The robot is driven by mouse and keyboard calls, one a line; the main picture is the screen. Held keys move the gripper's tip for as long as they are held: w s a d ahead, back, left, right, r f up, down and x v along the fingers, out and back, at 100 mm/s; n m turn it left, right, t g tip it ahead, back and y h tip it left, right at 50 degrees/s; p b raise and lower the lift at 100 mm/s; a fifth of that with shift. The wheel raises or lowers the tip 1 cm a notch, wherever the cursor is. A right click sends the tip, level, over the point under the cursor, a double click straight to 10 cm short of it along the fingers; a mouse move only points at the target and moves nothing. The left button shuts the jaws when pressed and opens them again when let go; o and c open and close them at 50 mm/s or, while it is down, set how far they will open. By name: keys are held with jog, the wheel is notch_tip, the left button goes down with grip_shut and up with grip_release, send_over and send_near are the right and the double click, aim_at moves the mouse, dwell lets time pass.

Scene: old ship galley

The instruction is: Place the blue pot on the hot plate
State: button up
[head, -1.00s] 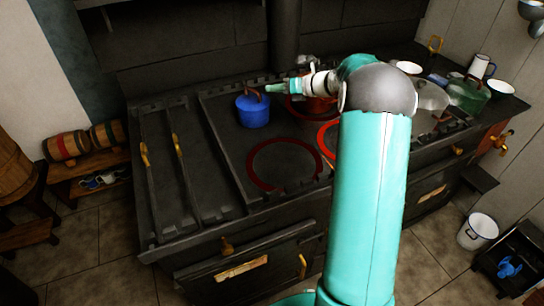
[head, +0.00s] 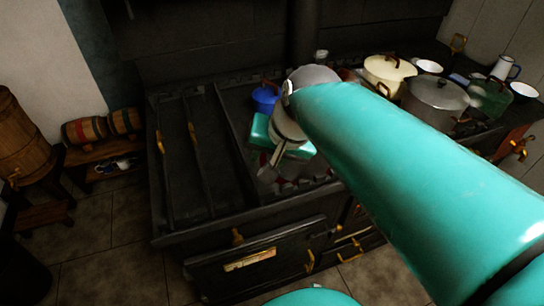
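The blue pot (head: 265,98) with a brown handle stands on the dark stove top, behind my gripper in the head view. Its lower right side is partly covered by my arm. My gripper (head: 272,165) hangs low over the front of the stove, in front of the pot and apart from its handle. The red-ringed hot plates are mostly hidden behind my arm and gripper.
A green pot (head: 491,97) and white mugs stand farther right. Small barrels (head: 85,131) lie on a bench at the left.

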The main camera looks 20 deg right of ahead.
jog(key=s+f+n+h, duration=0.1)
jog(key=s+n, duration=0.4)
jog(key=s, duration=0.1)
jog(key=shift+d+f+n+t+h, duration=0.3)
jog(key=shift+d+t+h, duration=0.1)
jog(key=shift+d, duration=0.05)
